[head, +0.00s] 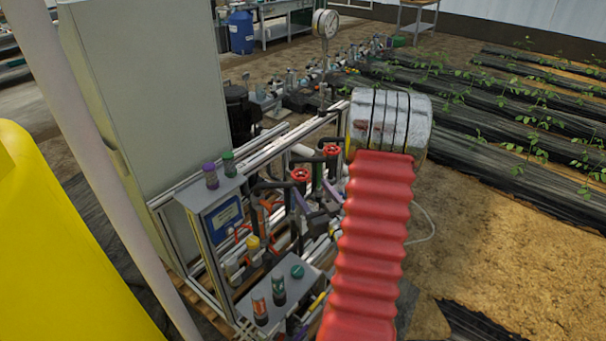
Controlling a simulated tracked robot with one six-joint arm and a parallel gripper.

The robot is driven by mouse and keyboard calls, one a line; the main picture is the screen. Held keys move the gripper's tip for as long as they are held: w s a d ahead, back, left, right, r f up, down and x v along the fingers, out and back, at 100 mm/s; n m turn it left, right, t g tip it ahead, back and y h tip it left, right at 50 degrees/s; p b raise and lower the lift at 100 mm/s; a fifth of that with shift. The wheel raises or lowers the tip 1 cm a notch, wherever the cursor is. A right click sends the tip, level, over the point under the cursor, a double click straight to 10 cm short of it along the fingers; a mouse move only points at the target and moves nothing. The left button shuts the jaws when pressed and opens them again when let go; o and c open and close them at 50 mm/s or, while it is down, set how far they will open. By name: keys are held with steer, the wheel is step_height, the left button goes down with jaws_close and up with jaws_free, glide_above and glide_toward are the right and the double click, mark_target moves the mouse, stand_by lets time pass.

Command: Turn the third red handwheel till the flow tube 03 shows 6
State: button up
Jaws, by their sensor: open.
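Two red handwheels show on the fertigation skid in the head view. The nearer red handwheel (299,174) tops a dark valve left of the red ribbed sleeve. The farther red handwheel (331,150) stands just behind and to its right, close to the silver ringed cylinder. I cannot make out a third red handwheel; the sleeve and cylinder cover part of the skid. I cannot make out flow tube 03 or any reading on it. My gripper does not show, and I see no jaws at either visible wheel.
A tall grey cabinet (145,110) stands left of the skid. A control box (220,215) with a blue display and a lower shelf with several bottles (278,290) are in front. A round gauge (325,23) rises behind. Planted beds (500,110) and bare soil (490,240) lie right.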

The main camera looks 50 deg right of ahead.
mark_target(303, 180)
steer(key=x, duration=0.8)
steer(key=shift+w+d, duration=0.15)
steer(key=shift+w, duration=0.15)
steer(key=shift+c, duration=0.5)
steer(key=c, duration=0.9)
steer(key=shift+c, duration=0.2)
steer(key=shift+w+r+m+g+h, duration=0.1)
steer(key=shift+m+g+h, duration=0.35)
steer(key=shift+h, duration=0.25)
steer(key=shift+m+h, duration=0.35)
steer(key=shift+h, duration=0.05)
